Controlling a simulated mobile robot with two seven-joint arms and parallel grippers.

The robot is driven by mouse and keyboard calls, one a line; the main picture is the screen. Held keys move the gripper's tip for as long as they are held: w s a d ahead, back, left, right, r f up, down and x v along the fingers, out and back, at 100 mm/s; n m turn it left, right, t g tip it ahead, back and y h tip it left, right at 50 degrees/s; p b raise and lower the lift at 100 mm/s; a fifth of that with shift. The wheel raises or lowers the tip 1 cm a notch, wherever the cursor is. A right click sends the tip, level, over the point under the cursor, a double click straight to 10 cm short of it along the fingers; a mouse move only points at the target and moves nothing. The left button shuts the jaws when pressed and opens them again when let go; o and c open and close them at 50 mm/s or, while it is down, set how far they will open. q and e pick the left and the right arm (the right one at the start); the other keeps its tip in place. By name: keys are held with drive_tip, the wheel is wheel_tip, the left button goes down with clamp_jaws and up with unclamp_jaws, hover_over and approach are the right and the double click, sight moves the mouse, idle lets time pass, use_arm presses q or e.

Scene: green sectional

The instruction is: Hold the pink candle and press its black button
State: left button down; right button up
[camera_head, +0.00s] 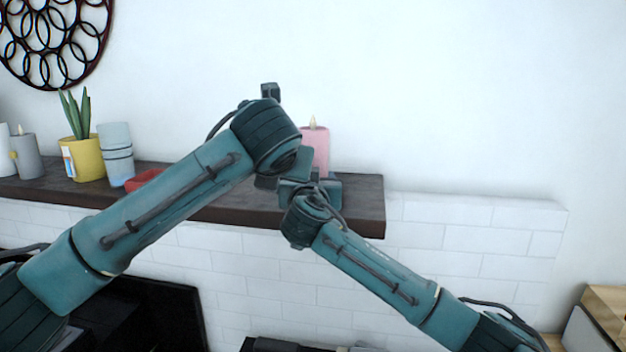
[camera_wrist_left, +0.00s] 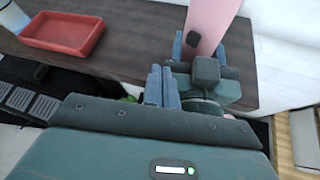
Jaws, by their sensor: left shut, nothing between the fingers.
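The pink candle (camera_head: 316,146) stands on the dark shelf, its lower part hidden behind my arms in the head view. In the left wrist view the candle (camera_wrist_left: 210,22) shows its small black button (camera_wrist_left: 192,40) low on the near side. My right gripper (camera_wrist_left: 199,50) has a finger on either side of the candle's lower part, seemingly touching it. My left gripper (camera_wrist_left: 160,72) is shut and empty, apart from the candle and left of the button and right gripper in the wrist view. In the head view its fingers are hidden behind its wrist.
A red tray (camera_wrist_left: 62,34) lies on the shelf (camera_wrist_left: 125,48) left of the candle. Further left are a cup (camera_head: 116,152), a yellow plant pot (camera_head: 86,158) and a grey candle (camera_head: 27,158). The shelf (camera_head: 365,190) ends just right of the pink candle.

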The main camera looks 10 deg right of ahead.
use_arm(q)
drive_tip(key=shift+w+d, duration=1.25)
drive_tip(key=shift+w, duration=0.05)
drive_tip(key=shift+w+d, duration=0.1)
idle(1.1)
drive_tip(key=shift+w+d, duration=0.2)
drive_tip(key=shift+d, duration=0.05)
drive_tip(key=shift+w+d, duration=0.4)
idle(0.9)
drive_tip(key=shift+s+a, duration=0.7)
drive_tip(key=shift+s, duration=0.05)
drive_tip(key=shift+a, duration=0.1)
drive_tip(key=s+a, duration=0.4)
drive_tip(key=shift+s, duration=0.1)
idle(0.5)
